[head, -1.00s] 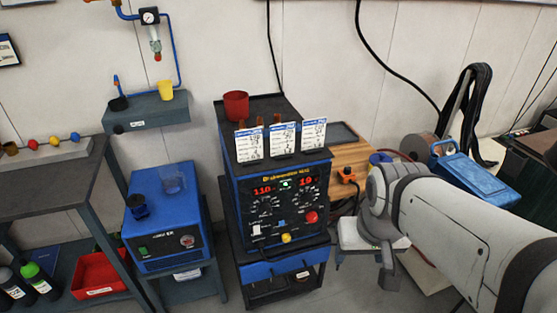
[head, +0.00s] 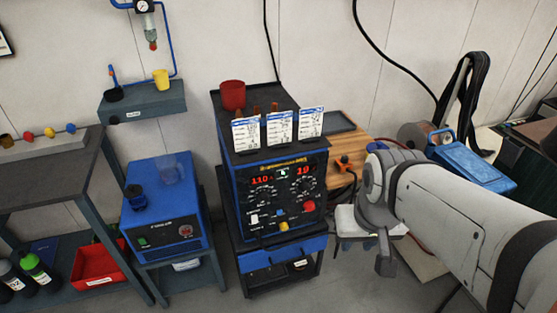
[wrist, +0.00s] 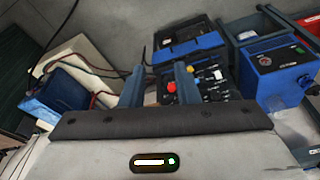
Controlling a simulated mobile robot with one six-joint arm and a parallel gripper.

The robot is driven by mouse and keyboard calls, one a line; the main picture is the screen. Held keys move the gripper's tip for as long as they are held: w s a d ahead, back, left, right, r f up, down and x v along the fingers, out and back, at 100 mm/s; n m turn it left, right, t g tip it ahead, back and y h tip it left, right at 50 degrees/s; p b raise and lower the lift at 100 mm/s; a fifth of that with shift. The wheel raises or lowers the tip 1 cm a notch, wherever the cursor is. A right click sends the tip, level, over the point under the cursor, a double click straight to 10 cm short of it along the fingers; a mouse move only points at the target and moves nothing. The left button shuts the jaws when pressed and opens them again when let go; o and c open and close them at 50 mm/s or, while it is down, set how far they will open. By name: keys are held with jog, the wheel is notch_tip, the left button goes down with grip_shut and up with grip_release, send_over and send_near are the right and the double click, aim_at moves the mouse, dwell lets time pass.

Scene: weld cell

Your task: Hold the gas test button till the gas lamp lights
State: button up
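The blue and black welder (head: 279,190) stands in mid-picture, with red displays reading 110 and 19. Its front has a red knob (head: 308,207), a yellow button (head: 283,226), a small blue control (head: 281,212) and a white switch (head: 254,219). Labels are too small to tell which is the gas test button. A small greenish light (head: 283,173) between the displays looks lit; I cannot tell which lamp it is. My gripper (wrist: 159,70) is open and empty in the wrist view. Its fingers point toward the welder's panel, with the red knob (wrist: 171,87) appearing between them, apparently untouched.
A blue box unit (head: 165,212) stands left of the welder. Three cards (head: 279,129) and a red cup (head: 232,95) are on the welder's top. A wooden bench (head: 345,148) is behind right. A red bin (head: 97,263) lies low at left.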

grip_shut()
dwell(1.1)
